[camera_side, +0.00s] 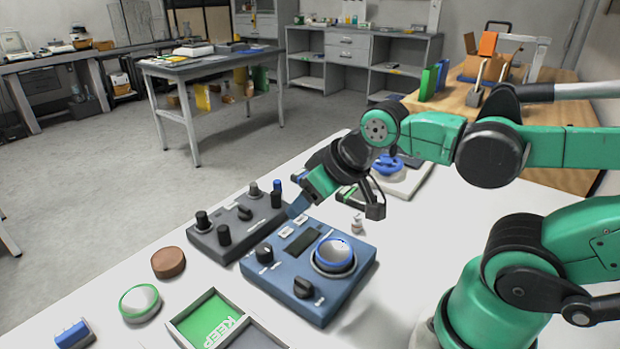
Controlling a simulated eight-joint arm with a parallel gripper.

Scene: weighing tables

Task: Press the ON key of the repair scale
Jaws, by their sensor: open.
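A blue device (345,301) with a dark display (303,241), a round blue-rimmed top piece (335,256) and black knobs stands on the white table; it may be the repair scale, but I cannot read a name on it. Two small pale keys (287,231) sit at its back left edge, with lettering too small to read. My gripper (301,205) is open, pointing down just above and behind these keys. I cannot tell whether a fingertip touches a key. The hand and fingers partly hide the area behind the device.
A grey box with several black knobs (225,236) stands close at left. A brown disc (168,262), a green-rimmed round piece (140,303) and a green tray marked KEEP (209,318) lie in front. Another device with a blue round part (388,165) stands behind my gripper.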

